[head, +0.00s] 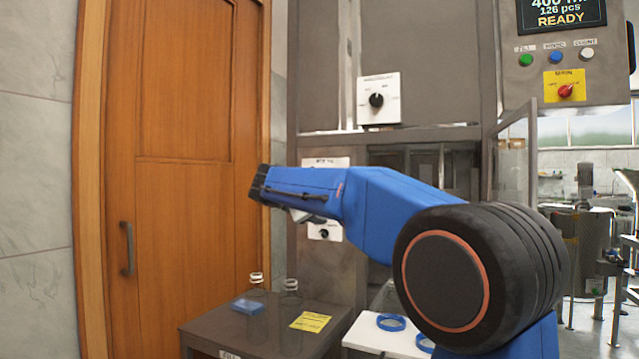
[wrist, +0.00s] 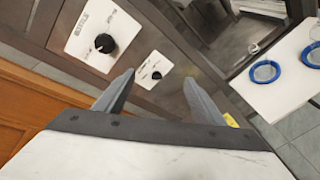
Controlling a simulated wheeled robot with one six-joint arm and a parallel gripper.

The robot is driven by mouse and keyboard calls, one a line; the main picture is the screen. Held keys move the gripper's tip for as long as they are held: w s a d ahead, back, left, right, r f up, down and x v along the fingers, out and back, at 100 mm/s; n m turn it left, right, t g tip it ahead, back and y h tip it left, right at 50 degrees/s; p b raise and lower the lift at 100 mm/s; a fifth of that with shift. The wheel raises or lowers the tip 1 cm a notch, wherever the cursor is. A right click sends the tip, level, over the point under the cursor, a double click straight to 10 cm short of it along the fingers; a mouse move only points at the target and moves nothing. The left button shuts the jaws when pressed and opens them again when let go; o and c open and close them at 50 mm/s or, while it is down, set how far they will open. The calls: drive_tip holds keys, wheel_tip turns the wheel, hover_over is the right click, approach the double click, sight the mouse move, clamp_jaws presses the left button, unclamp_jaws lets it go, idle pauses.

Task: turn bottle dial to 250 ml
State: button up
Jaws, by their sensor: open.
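A white plate with a black dial (head: 376,100) is on the grey machine front in the head view; its printing is too small to read. A second, smaller dial (head: 324,233) sits lower, partly behind my arm. In the wrist view a large black dial (wrist: 104,43) is at upper left and a smaller one (wrist: 156,75) shows between my fingers. I cannot tell by label which is the bottle dial. My gripper (wrist: 160,90) is open and empty, apart from both dials. The screen (head: 560,14) reads 400 ml, 126 pcs, READY.
A dark side table (head: 215,325) holds clear bottles, a blue item and a yellow label. Blue rings (head: 391,322) lie on a white surface (head: 365,335). A clear open door panel (head: 514,165) stands right of my arm. A wooden door (head: 185,200) is at left.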

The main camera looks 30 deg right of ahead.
drive_tip(key=w+r+n+t+h, duration=0.2)
drive_tip(key=w+r+n+h, duration=0.1)
drive_tip(key=w+r, duration=0.65)
drive_tip(key=w+f+x, duration=0.1)
drive_tip(key=f+x, duration=0.1)
drive_tip(key=x, duration=1.5)
drive_tip(key=shift+w+a+f, duration=0.15)
drive_tip(key=shift+a+f, duration=0.1)
drive_tip(key=shift+f, duration=0.15)
drive_tip(key=c, duration=1.1)
